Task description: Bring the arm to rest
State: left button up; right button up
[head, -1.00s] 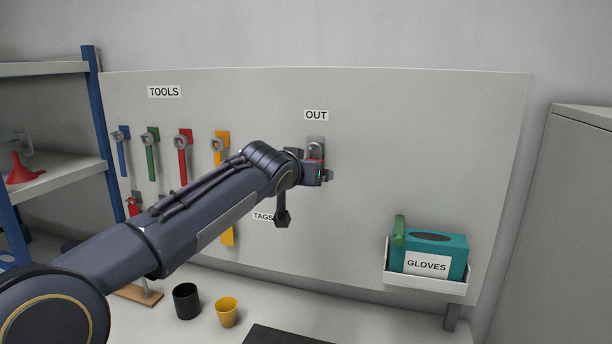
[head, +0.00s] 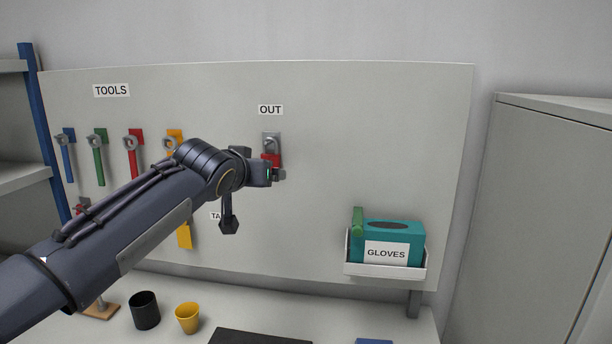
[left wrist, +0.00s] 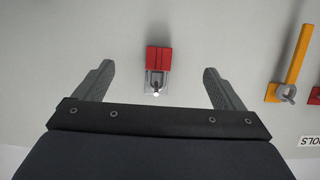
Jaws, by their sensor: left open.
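My left arm reaches in from the left in the head view, its gripper (head: 272,173) in front of the board below the OUT label. In the left wrist view the left gripper (left wrist: 158,82) is open, its two fingers wide apart with nothing between them touching. A red padlock (head: 271,159) hangs on a grey metal plate (head: 272,138) under the OUT label; the gripper partly covers its lower part. In the left wrist view the red padlock (left wrist: 158,60) lies between and beyond the fingertips, apart from both. My right gripper is not in view.
Several wrenches hang under the TOOLS label (head: 111,90), left of the arm. A glove box (head: 393,229) sits in a white holder at lower right. A black cup (head: 145,310) and a yellow cup (head: 188,318) stand on the bench.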

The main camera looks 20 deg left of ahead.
pick_arm(q)
jog(key=s+d+f+g+h, duration=0.2)
jog(key=s+d+f, duration=0.3)
jog(key=s+f, duration=0.5)
jog(key=s+d+f+g+h, duration=0.2)
jog(key=s+d+f, duration=0.3)
jog(key=s+f, duration=0.5)
jog(key=s+d+f+m+g+h, duration=0.1)
jog(key=s+d+f+g+h, duration=0.2)
jog(key=s+f, duration=0.7)
jog(key=shift+s+d+g, duration=0.2)
jog(key=shift+d+g, duration=0.3)
jog(key=shift+d, duration=0.55)
